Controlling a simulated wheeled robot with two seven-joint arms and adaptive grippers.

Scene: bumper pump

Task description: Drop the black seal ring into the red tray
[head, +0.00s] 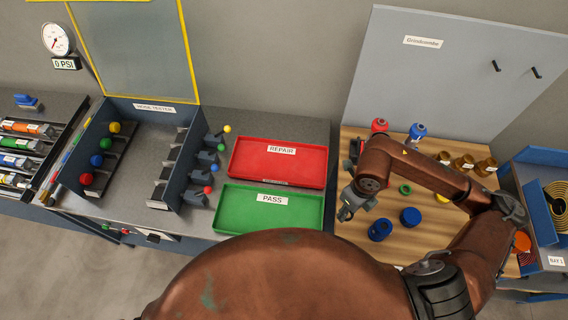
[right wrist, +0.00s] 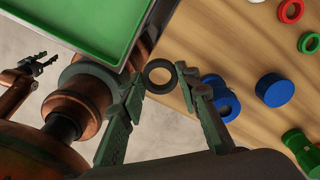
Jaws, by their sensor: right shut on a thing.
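The red tray (head: 300,170), labelled REPAIR, lies on the grey bench in the head view and looks empty. My right gripper (head: 346,212) is right of the trays, over the front left part of the wooden table. In the right wrist view my right gripper (right wrist: 161,78) is shut on the black seal ring (right wrist: 148,82), held between its fingertips. The ring is too small to make out in the head view. My left gripper (right wrist: 43,60) shows at the left of the right wrist view, with its fingers apart and empty.
The green PASS tray (head: 272,218) sits in front of the red one, with its edge near my right gripper. Blue caps (head: 380,229), a green ring (head: 405,189) and bottles (head: 416,133) stand on the wooden table (head: 350,235). Levers (head: 207,157) stand left of the trays.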

